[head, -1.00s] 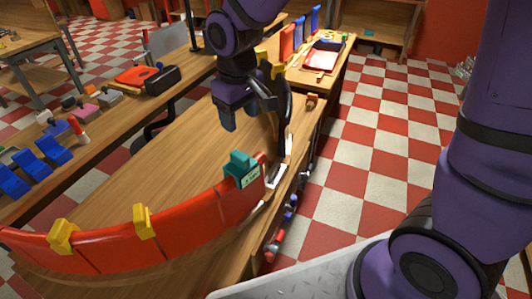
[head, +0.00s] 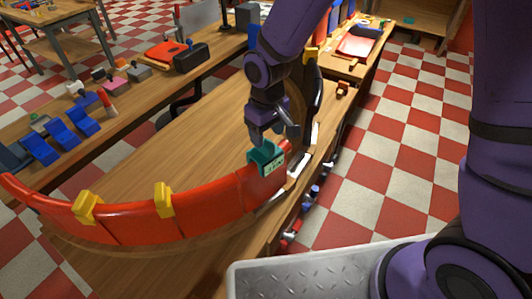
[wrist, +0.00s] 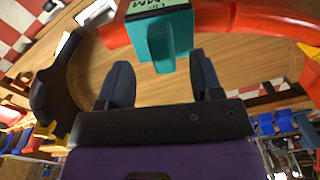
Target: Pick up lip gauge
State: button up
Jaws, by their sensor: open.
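The lip gauge looks to be the teal block with a small lettered label (head: 266,159), sitting on the end of the curved red lip (head: 215,198). In the wrist view the teal gauge (wrist: 160,38) stands just beyond the fingertips, its tab pointing toward the gap between them. My gripper (head: 272,140) is right above and behind the gauge in the head view. In the wrist view my gripper (wrist: 160,75) is open and empty, with a finger on each side of the tab's line. I cannot tell whether anything touches.
Yellow clips (head: 163,199) grip the red lip. A dark curved piece (wrist: 52,92) stands to the left in the wrist view. A side bench (head: 150,82) holds blue blocks and tools. Checkered floor (head: 410,165) lies open to the right.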

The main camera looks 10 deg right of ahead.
aim_at(265, 142)
jog(key=f, duration=0.4)
jog(key=shift+w+a, duration=0.1)
jog(key=shift+a, duration=0.1)
grip_shut()
